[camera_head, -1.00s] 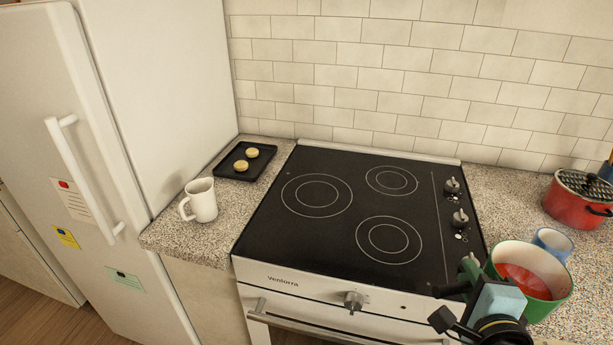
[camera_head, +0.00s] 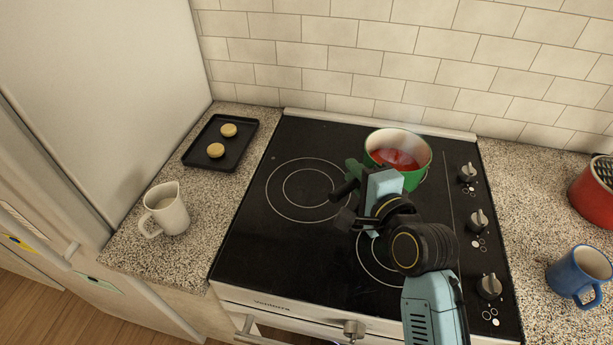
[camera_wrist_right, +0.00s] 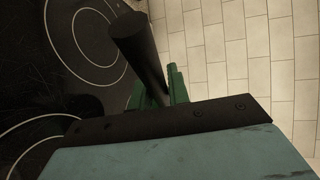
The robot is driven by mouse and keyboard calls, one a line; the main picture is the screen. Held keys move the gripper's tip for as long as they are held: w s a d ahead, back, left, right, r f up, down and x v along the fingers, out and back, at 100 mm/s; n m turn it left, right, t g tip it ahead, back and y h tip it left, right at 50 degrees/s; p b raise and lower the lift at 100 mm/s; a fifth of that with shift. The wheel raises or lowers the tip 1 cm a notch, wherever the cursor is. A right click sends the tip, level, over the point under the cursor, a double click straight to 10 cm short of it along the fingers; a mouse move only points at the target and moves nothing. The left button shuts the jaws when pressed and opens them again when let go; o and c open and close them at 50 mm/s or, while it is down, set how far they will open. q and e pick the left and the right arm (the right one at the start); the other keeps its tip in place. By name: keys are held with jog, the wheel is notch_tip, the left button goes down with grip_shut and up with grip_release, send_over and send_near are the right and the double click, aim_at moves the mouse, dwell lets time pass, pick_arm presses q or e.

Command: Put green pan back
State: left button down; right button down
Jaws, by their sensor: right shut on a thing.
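The green pan (camera_head: 418,180), white inside with red contents, is over the back right burner of the black stove top (camera_head: 240,240). It looks upright; I cannot tell whether it touches the glass. My right gripper (camera_head: 350,182) is shut on the pan's green handle, at the pan's left side. In the right wrist view the green handle (camera_wrist_right: 177,84) shows beside a dark finger, and the pan's body is hidden. My arm covers part of the front right burner. My left gripper is not in view.
A blue mug (camera_head: 588,277) and a red pot (camera_head: 592,196) stand on the right counter. The stove's left side is clear. Knobs (camera_head: 478,220) line its right edge.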

jog(key=a+r+n+g+y+p, duration=0.2)
jog(key=a+n+g+y+p, duration=0.3)
jog(key=a+n+y+p, duration=0.5)
jog(key=shift+w+a+f+m+h+b, duration=0.15)
jog(key=shift+a+f+m+h+b, duration=0.5)
jog(key=shift+f, duration=1.05)
jog(key=shift+w+a+f+m+h+b, duration=0.2)
jog(key=shift+f+m+b, duration=0.2)
jog(key=shift+f+b, duration=0.95)
jog(key=shift+w+a+f+m+h+b, duration=0.1)
jog(key=shift+a+f+m+h+b, duration=0.4)
jog(key=shift+f, duration=1.6)
jog(key=shift+d, duration=0.1)
jog(key=shift+f, duration=0.15)
jog(key=c, duration=1.3)
grip_release()
jog(key=shift+f, duration=0.1)
jog(key=shift+c, duration=0.2)
